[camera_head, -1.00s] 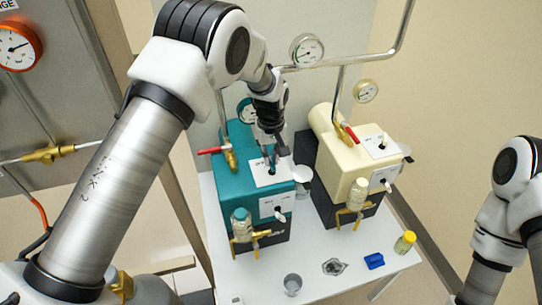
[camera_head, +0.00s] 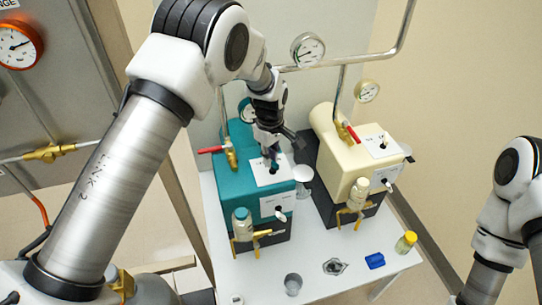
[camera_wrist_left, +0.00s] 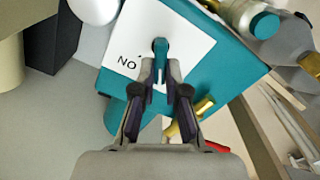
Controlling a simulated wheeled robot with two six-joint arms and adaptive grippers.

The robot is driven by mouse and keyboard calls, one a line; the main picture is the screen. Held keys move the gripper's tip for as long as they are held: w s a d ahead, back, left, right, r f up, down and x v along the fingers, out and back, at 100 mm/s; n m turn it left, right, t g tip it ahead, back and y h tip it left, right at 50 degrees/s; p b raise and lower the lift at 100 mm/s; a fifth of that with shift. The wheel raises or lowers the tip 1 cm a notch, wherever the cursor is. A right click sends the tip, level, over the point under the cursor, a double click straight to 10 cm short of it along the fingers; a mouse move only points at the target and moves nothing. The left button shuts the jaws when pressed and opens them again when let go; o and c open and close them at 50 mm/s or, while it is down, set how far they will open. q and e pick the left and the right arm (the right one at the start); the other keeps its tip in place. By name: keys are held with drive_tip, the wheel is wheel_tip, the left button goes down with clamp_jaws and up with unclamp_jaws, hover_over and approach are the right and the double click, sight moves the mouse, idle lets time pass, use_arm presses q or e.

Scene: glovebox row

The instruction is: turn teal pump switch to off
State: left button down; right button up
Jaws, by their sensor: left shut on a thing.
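The teal pump (camera_head: 240,180) stands on the white table in the head view, with a white label plate (camera_head: 268,171) on its top. The teal switch (camera_wrist_left: 160,48) rises from that plate in the wrist view, near printed letters that read ON upside down. My left gripper (camera_head: 271,158) points down over the plate. In the wrist view its fingers (camera_wrist_left: 161,72) are shut on the switch and hide its lower part. I cannot tell which way the switch leans. My right arm shows at the right edge, its gripper outside the view.
The cream pump (camera_head: 345,165) stands close on the right, with its own top switch. A red-handled valve (camera_head: 211,150) and pipes rise behind the teal pump. A glass cup (camera_head: 292,284), a blue block (camera_head: 374,260) and a yellow-capped vial (camera_head: 405,242) are at the table's front.

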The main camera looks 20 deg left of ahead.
use_arm(q)
drive_tip(key=shift+s+f, duration=0.1)
drive_tip(key=shift+f, duration=0.05)
idle(0.3)
drive_tip(key=c, duration=1.2)
unclamp_jaws()
drive_tip(key=shift+a, duration=0.2)
wheel_tip(320, 180, up, 12)
drive_tip(key=shift+w, duration=0.2)
drive_tip(key=shift+f, duration=0.1)
